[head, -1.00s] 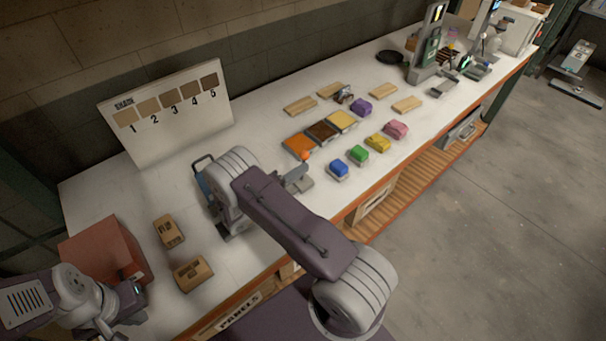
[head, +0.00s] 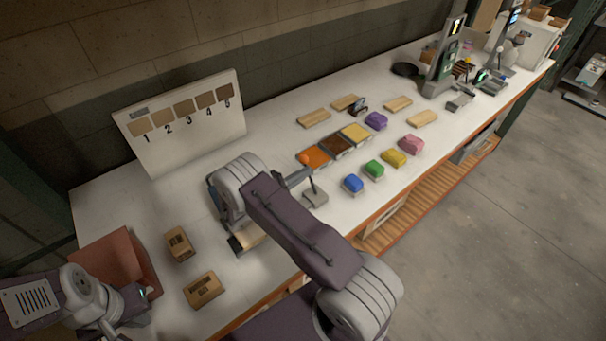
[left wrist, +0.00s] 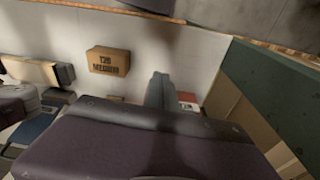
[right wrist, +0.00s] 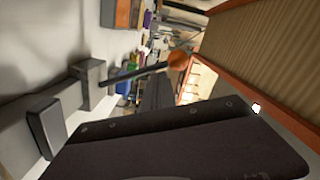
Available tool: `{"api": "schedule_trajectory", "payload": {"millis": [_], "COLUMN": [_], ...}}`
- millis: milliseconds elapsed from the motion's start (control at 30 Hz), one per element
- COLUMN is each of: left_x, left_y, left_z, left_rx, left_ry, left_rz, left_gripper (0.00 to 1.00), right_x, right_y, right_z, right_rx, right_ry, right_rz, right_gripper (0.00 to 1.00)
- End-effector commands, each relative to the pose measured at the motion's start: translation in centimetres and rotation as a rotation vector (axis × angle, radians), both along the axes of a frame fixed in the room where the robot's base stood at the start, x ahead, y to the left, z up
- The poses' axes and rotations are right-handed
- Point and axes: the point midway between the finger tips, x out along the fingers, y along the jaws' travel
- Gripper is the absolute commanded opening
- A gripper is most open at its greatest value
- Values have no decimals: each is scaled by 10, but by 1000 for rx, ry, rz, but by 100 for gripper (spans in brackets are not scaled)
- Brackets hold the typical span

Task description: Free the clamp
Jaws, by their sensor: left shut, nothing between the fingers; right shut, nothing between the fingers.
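The clamp shows in the head view as a grey base (head: 315,196) with a dark lever topped by an orange knob (head: 304,158); the lever leans left. In the right wrist view, the knob (right wrist: 178,60) and lever extend from grey blocks (right wrist: 88,78). My right gripper (head: 299,177) is shut and empty, close beside the lever; I cannot tell whether it touches. Its fingers (right wrist: 157,93) also show in the right wrist view. A light wood piece (head: 252,237) lies partly hidden under my right arm. My left gripper (left wrist: 159,90) is shut and empty, near the brown boxes.
Two brown boxes (head: 180,243) (head: 203,290) and a red bin (head: 118,262) stand at the near left. Orange, brown and yellow trays (head: 316,157) and coloured blocks (head: 354,183) lie beyond the clamp. A shade board (head: 185,125) stands at the back.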

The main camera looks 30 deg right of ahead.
Motion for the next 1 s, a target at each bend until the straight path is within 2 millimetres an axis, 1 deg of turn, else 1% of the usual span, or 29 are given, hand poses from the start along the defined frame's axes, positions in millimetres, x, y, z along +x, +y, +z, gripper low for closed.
{"api": "schedule_trajectory", "payload": {"millis": [567, 667, 767, 867, 900, 1000], "left_x": [0, 0, 0, 0, 0, 0], "left_y": [0, 0, 0, 0, 0, 0], "left_z": [-1, -2, -4, -7, -7, -7], "left_rx": [0, 0, 0, 0, 0, 0], "left_ry": [0, 0, 0, 0, 0, 0], "left_rz": [0, 0, 0, 0, 0, 0], "left_gripper": [0, 0, 0, 0, 0, 0], "right_x": [2, 2, 2, 0, -6, -27], "right_y": [0, 1, 1, 0, -2, -11], "right_z": [-1, 2, 15, 38, 46, 58], "right_rx": [2, 3, 3, 0, 0, 0], "right_ry": [-3, -5, -8, -10, -5, -2], "right_rz": [4, 4, 3, 2, 0, -1], "right_gripper": [0, 0, 0, 0, 0, 0]}}
